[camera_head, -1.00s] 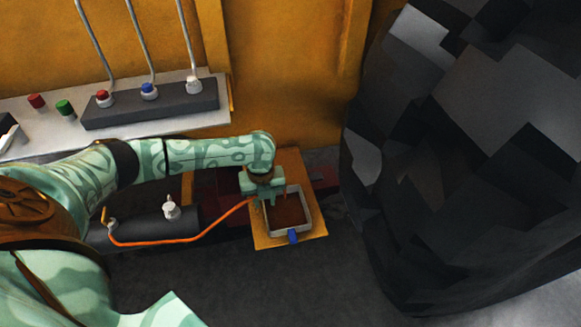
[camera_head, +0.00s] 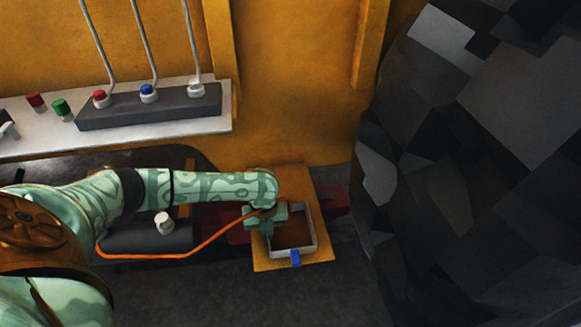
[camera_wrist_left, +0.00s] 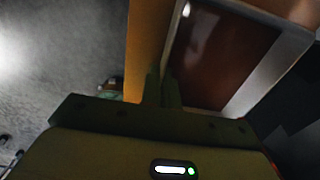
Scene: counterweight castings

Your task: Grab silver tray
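The silver tray (camera_head: 314,232) is a shallow rectangular pan with a thin grey rim and a brown inside. My left gripper (camera_head: 269,236) is at the tray's left wall, pointing down. In the left wrist view the fingers (camera_wrist_left: 162,90) are close together, one on each side of the tray's wall, and look shut on it. The tray's rim (camera_wrist_left: 262,86) and brown floor also show there. My right gripper is in neither view.
A large dark faceted mass (camera_head: 480,160) stands close on the right. A yellow wall (camera_head: 290,100) is behind the board. On the left is a white shelf (camera_head: 180,130) with coloured knobs and upright rods. An orange cable (camera_head: 190,250) runs beside my left arm. Grey floor is open in front.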

